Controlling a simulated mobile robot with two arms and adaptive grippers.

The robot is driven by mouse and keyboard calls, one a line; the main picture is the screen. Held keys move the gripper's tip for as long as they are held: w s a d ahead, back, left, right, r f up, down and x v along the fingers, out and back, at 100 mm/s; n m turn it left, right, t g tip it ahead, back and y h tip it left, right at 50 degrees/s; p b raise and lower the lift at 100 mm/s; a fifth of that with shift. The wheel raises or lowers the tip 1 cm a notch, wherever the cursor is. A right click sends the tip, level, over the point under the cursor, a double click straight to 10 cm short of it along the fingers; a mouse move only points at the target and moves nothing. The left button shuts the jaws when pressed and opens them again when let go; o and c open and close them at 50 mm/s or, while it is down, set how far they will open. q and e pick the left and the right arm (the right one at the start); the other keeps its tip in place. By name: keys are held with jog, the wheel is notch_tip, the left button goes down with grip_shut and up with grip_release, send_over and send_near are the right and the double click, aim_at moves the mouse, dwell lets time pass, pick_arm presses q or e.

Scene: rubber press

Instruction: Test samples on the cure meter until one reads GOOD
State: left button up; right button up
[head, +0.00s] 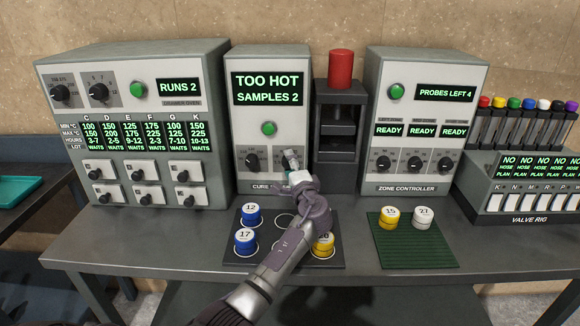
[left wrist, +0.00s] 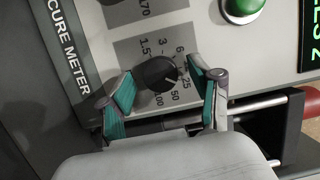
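The cure meter (head: 268,110) stands in the middle, its screen (head: 268,88) reading TOO HOT, SAMPLES 2. It has a green button (head: 268,128) and a left dial (head: 252,161). My left gripper (head: 291,162) is at its right dial, which it partly hides. In the left wrist view, the open fingers (left wrist: 165,92) stand either side of that black dial (left wrist: 156,74), with gaps visible. Blue samples 12 (head: 251,215) and 17 (head: 245,242) and a yellow sample (head: 324,245) are on the dark tray (head: 236,262). My arm hides part of the tray.
Yellow sample 15 (head: 389,217) and white sample 21 (head: 422,217) sit on a green mat (head: 430,254). A press with a red top (head: 340,70) stands beside the meter. The drawer oven (head: 140,120), zone controller (head: 425,120) and valve rig (head: 525,185) flank these.

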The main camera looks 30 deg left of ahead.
pick_arm(q)
jog(key=v, duration=1.2)
jog(key=shift+f, duration=0.1)
jog(key=shift+c, duration=1.1)
jog(key=s+a+r+m+h+p, duration=0.1)
jog(key=s+a+r+p, duration=0.1)
jog(key=s+a+r+m+t+h+p, duration=0.1)
jog(key=s+a+r+p, duration=0.1)
jog(key=a+r+p, duration=0.1)
jog(key=shift+s, duration=0.15)
grip_shut()
jog(key=s+a+r+m+t+h+p, duration=0.1)
jog(key=s+r+m+t+h+p, duration=0.1)
jog(key=r, duration=0.3)
jog(key=shift+s+r+h+p, duration=0.3)
jog(key=shift+s+p, duration=0.1)
jog(key=shift+s, duration=0.45)
